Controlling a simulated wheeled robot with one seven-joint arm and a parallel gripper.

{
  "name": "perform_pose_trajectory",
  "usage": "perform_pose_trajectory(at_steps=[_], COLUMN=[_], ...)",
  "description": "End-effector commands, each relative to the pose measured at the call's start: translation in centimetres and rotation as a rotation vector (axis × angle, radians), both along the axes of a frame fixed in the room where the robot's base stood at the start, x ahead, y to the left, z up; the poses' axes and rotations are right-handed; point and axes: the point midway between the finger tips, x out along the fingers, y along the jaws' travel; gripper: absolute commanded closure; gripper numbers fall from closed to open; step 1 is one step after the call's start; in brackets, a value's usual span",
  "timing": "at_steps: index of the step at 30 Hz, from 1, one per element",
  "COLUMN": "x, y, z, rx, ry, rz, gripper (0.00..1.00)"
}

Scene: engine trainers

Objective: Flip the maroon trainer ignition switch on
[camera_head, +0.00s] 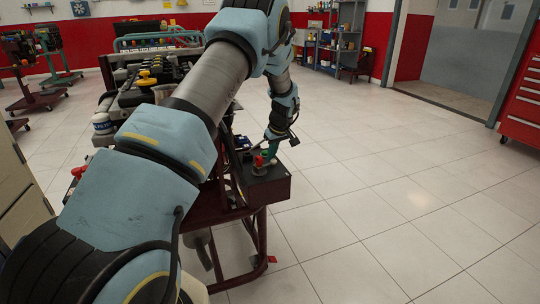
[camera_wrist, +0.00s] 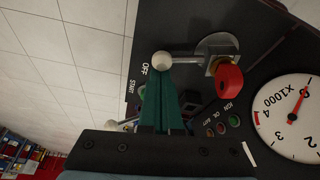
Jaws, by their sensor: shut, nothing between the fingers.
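The maroon trainer (camera_head: 262,240) stands under my arm, with a dark control box (camera_head: 266,188) on its near right end. In the wrist view, a metal lever with a white ball end (camera_wrist: 162,60) reaches left from a round plate (camera_wrist: 216,45), near an "OFF" label. My gripper (camera_wrist: 164,75) is shut and empty. Its green fingertips are right at the ball; I cannot tell whether they touch it. My gripper also shows over the box in the head view (camera_head: 273,158).
A red knob (camera_wrist: 228,80) sits right of the lever, also seen in the head view (camera_head: 259,162). A gauge (camera_wrist: 292,115) and indicator lights (camera_wrist: 221,128) lie farther right. Open tiled floor lies right of the trainer. A red tool cabinet (camera_head: 521,105) stands far right.

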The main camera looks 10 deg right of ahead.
Motion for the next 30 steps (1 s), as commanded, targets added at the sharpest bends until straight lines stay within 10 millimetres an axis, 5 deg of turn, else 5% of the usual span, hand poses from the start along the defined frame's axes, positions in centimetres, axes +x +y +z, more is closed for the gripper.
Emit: perform_pose_trajectory(at_steps=[30], x=[-3.2], y=[-1.2], z=[0.0], rx=[-0.001], ry=[0.001], rz=[-0.509], gripper=[1.00])
